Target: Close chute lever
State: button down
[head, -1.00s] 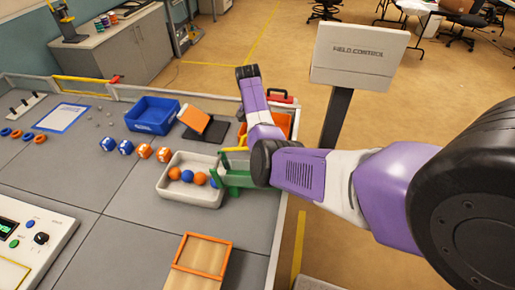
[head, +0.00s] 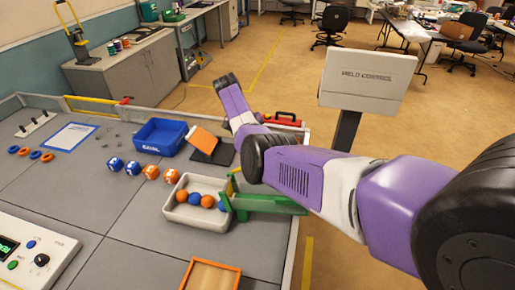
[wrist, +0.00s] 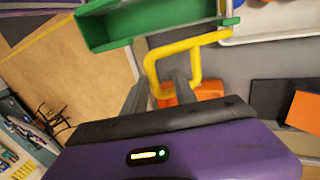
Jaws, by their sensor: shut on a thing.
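The chute lever is a yellow bent handle (wrist: 188,45) beside the green chute (wrist: 150,22) in the wrist view. In the head view a small yellow part of the lever (head: 233,182) shows at the left end of the green chute (head: 268,204). My gripper (wrist: 163,86) is shut on the yellow lever at its near bend, with a dark finger on each side. In the head view my arm hides the gripper and most of the lever.
A pale tray (head: 185,217) with orange and blue balls sits left of the chute. A blue bin (head: 160,136), a tilted orange panel (head: 203,140) and several cubes stand behind. A field control sign (head: 360,82) stands beyond the table's right edge.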

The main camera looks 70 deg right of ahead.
jog(key=shift+w+a+f, duration=0.3)
jog(key=shift+w+f, duration=0.1)
jog(key=shift+w, duration=0.2)
jog(key=c, duration=1.4)
grip_release()
jog(key=shift+c, duration=0.2)
jog(key=shift+o, duration=0.2)
jog(key=shift+w+f, duration=0.1)
jog(key=shift+w, duration=0.05)
jog(key=shift+d, duration=0.1)
jog(key=b+v, duration=0.1)
jog(key=v, duration=0.7)
jog(key=shift+s, duration=0.3)
jog(key=shift+d, duration=0.1)
